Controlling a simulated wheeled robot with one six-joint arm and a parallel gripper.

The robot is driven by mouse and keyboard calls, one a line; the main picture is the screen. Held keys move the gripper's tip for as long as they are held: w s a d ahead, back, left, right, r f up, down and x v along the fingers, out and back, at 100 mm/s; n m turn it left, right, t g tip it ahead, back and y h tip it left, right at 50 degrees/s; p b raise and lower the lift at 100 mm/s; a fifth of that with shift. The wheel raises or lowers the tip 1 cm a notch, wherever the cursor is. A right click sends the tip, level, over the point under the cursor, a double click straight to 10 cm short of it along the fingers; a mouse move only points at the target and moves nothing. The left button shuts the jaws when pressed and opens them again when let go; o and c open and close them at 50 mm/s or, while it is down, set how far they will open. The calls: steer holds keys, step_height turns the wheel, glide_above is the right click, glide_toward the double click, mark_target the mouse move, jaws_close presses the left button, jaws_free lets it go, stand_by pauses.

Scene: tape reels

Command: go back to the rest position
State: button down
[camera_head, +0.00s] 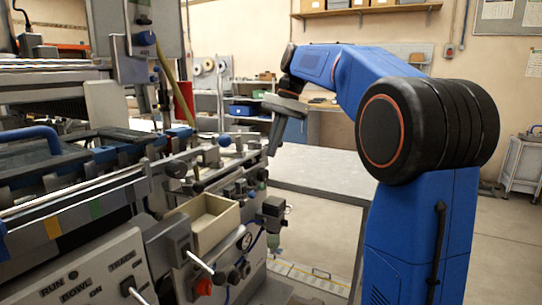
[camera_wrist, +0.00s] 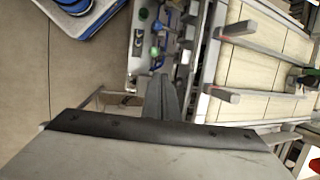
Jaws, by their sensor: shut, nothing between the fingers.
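My gripper (camera_head: 271,150) hangs at the end of my raised blue arm, in the middle of the head view. Its fingers point down and lie together with nothing between them. It appears in front of a grey table and to the right of the machine (camera_head: 95,245). In the wrist view the closed dark fingers (camera_wrist: 162,92) stick out past the broad grey palm, with parts of the machine behind them. The fingertips look clear of the machine, though the exact gap cannot be told.
The machine, with levers, knobs and an open beige tray (camera_head: 208,222), fills the left side. A grey table (camera_head: 318,168) stands behind my arm. Pale reels (camera_head: 209,66) show at the back wall. A wooden shelf (camera_head: 370,9) hangs above. Open floor (camera_head: 495,250) lies at right.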

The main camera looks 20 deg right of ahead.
steer(key=shift+r, duration=0.15)
stand_by(0.4)
steer(key=s+a+f+n+t+h, duration=0.1)
steer(key=s+f+n, duration=0.4)
steer(key=s+f, duration=0.8)
steer(key=s+a+f+n+t+h, duration=0.2)
steer(key=s+f+n+t, duration=0.2)
steer(key=s+f, duration=0.9)
steer(key=s+n, duration=0.1)
steer(key=s, duration=0.5)
steer(key=shift+a+f+h, duration=0.2)
steer(key=shift+f+h, duration=0.2)
steer(key=w+a+r+m+g+h, duration=0.1)
steer(key=w+a+r+m, duration=0.1)
steer(key=w+r, duration=0.7)
steer(key=w+a+r+m+g, duration=0.2)
steer(key=w+r+m, duration=0.2)
steer(key=w+r, duration=0.6)
steer(key=w+a+r+m+g+h, duration=0.1)
steer(key=w+r+m, duration=0.3)
steer(key=w+r, duration=0.5)
step_height(320, 180, up, 6)
steer(key=shift+w+a+f+h, duration=0.2)
steer(key=shift+a+h, duration=0.1)
steer(key=shift+a, duration=0.1)
